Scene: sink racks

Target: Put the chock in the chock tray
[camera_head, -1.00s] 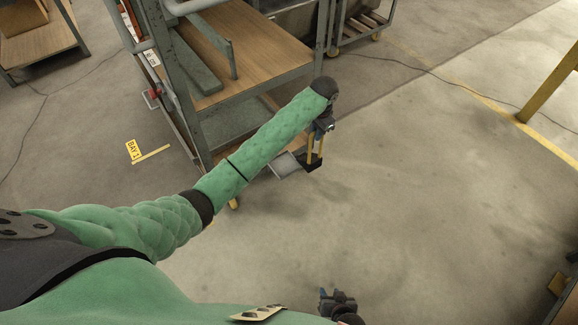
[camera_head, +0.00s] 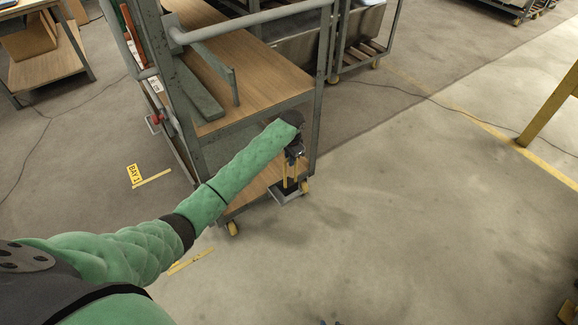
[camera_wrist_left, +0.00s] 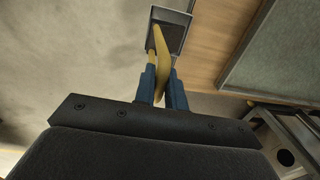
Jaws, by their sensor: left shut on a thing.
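My left gripper (camera_head: 291,172) points down at the near right corner of the cart. It is shut on the yellow chock (camera_wrist_left: 163,62), which shows between its blue fingers in the left wrist view. The chock has two slim yellow parts hanging down in the head view. The chock tray (camera_wrist_left: 184,17) is a small grey tray with a dark inside. It is at the cart's low edge, below the chock in the head view (camera_head: 291,200). The chock's far end overlaps the tray in both views; I cannot tell whether they touch. Only a sliver of my right gripper (camera_head: 329,322) shows at the bottom edge.
The cart (camera_head: 269,75) has wooden shelves, grey posts and yellow casters. Its post stands close to the right of my left gripper. A yellow post (camera_head: 550,103) stands at the far right. The floor right of the cart is clear.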

